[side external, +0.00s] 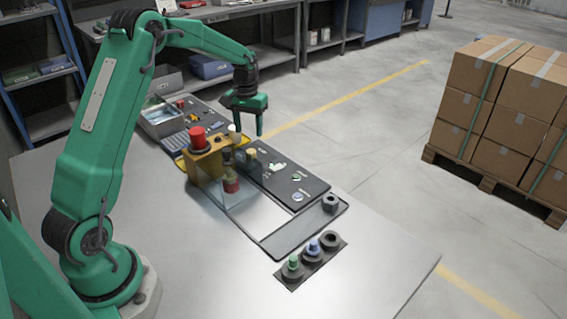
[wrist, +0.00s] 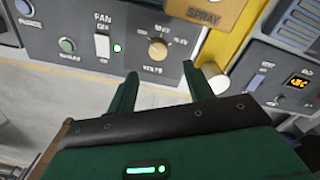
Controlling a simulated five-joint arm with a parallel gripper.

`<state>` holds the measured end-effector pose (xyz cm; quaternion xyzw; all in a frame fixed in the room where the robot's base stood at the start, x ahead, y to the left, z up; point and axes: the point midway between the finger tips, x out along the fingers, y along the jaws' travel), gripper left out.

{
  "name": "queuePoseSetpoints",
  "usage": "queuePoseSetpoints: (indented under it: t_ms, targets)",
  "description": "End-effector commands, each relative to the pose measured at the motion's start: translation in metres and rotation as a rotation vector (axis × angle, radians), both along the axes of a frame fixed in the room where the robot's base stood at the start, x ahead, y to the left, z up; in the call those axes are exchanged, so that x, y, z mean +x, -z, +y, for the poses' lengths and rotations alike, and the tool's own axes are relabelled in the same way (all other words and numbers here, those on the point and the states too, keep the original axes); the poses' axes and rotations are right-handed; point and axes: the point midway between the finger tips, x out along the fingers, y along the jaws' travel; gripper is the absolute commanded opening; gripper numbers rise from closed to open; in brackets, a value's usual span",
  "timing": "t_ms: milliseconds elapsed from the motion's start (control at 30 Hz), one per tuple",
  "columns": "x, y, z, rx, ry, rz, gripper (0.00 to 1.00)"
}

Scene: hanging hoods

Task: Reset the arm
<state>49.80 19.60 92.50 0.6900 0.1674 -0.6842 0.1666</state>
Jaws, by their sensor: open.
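My green gripper (side external: 249,126) is raised above the dark control panel (side external: 290,186) in the side external view, just behind and to the right of the yellow housing (side external: 211,160). In the wrist view, the two fingers of my gripper (wrist: 160,72) stand apart with nothing visible between them. Beyond the fingertips, the panel carries a white fan switch (wrist: 102,46), a green light and a volts knob (wrist: 158,49). My arm reaches over the bench from the left.
A red knob (side external: 197,137) tops the yellow housing, with a clear hood (side external: 240,199) below. Several dark round holders (side external: 311,256), two with coloured pegs, sit at the front. A grey tray (side external: 163,122) stands at the back. Boxes (side external: 490,95) on a pallet stand away from the bench.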

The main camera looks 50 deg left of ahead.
Motion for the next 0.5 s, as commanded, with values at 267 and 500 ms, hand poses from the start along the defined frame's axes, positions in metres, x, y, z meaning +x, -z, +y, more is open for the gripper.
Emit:
queuePoseSetpoints:
  t_ms: [267,500]
  targets:
    - [0.0,-0.001,0.0,0.0,0.0,0.0,0.52]
    - [-0.003,-0.011,-0.006,0.005,0.012,-0.012,0.52]
